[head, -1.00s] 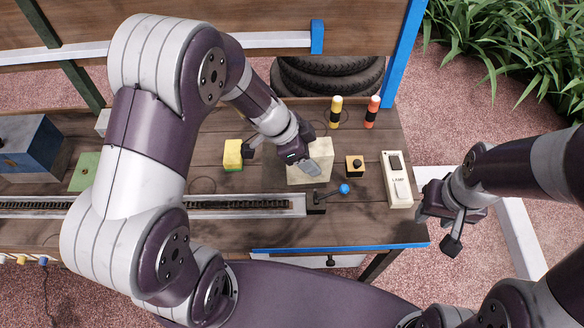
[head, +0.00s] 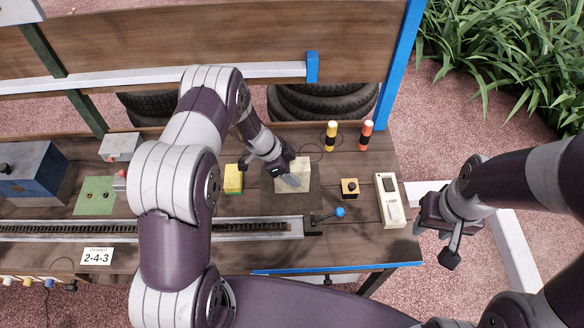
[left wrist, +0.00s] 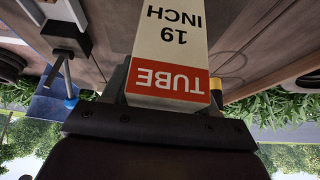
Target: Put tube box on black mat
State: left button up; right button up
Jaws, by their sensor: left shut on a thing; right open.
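The tube box (head: 301,170) is a pale block near the middle of the bench. In the left wrist view its white and red face (left wrist: 168,50) shows the upside-down words TUBE and 19 INCH. My left gripper (head: 288,177) is shut on it. The black mat (head: 275,204) is a dark square patch on the brown bench, and the box appears over its upper part. I cannot tell if the box touches the mat. My right gripper (head: 441,226) is open and empty, off the bench's right end.
A yellow block (head: 233,179) stands left of the mat. A blue-knobbed lever (head: 339,212), a small button box (head: 350,188) and a LAMP switch box (head: 389,201) stand to the right. Yellow (head: 331,136) and red (head: 366,135) posts stand behind. A metal rail (head: 250,228) runs in front.

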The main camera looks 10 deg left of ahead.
pick_arm(q)
jog(key=shift+s+f+b, duration=0.1)
jog(key=shift+b, duration=0.25)
jog(key=o, duration=1.3)
jog(key=shift+o, duration=0.2)
jog(key=shift+r+p, duration=0.25)
jog(key=shift+p, duration=0.1)
jog(key=shift+a+r, duration=0.2)
jog(key=b+v, duration=0.2)
jog(key=v, duration=0.9)
jog(key=s+r+n+y, duration=0.3)
jog(key=s+r+n, duration=0.1)
jog(key=s+n, duration=0.3)
jog(key=s+r+n+y, duration=0.2)
jog(key=s+r+n, duration=0.2)
jog(key=s+n, duration=0.3)
jog(key=s, duration=0.4)
jog(key=shift+d+r+n+y, duration=0.3)
jog(key=shift+d+r+y, duration=0.1)
